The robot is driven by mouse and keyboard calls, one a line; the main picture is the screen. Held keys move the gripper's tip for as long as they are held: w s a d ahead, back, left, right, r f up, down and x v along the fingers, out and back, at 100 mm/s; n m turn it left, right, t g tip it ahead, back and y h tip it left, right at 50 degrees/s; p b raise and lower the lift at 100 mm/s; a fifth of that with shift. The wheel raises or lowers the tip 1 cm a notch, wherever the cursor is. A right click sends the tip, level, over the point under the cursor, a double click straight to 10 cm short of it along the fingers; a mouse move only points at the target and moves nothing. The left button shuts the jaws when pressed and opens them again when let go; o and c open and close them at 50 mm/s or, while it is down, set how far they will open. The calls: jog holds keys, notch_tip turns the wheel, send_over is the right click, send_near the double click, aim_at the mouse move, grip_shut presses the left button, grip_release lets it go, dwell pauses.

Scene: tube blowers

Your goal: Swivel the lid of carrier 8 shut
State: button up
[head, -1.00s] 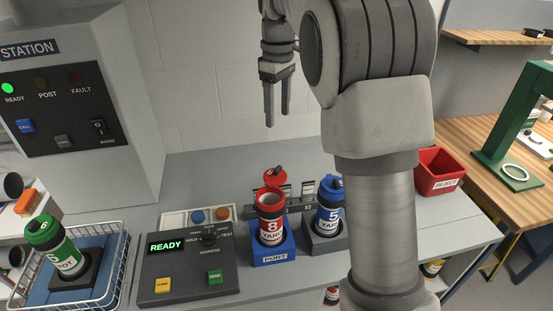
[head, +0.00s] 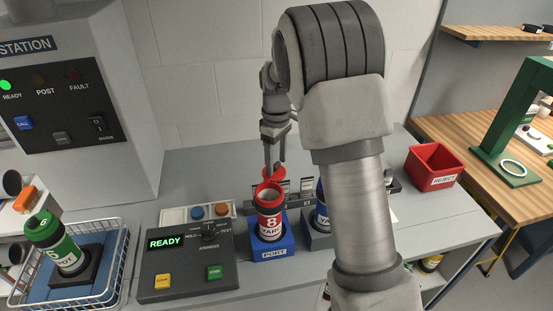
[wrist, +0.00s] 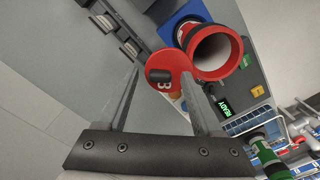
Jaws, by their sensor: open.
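Carrier 8 (head: 269,218) is red with a white label and stands upright in the blue holder marked PORT (head: 272,251). Its mouth is open in the wrist view (wrist: 213,51). Its red lid (wrist: 168,72) is swung out to the side of the mouth, with a dark knob on it. My gripper (head: 275,168) is just behind and above the carrier in the head view. In the wrist view the fingers (wrist: 165,95) are apart, with the lid showing between and beyond them. Whether a finger touches the lid, I cannot tell.
Blue carrier 5 (head: 321,212) stands right of carrier 8, partly hidden by my arm. A control panel (head: 188,272) reading READY is to the left. A green carrier (head: 60,243) sits in a wire basket (head: 118,262). A red REJECT bin (head: 433,168) is at right.

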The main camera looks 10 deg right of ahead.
grip_shut()
dwell(0.3)
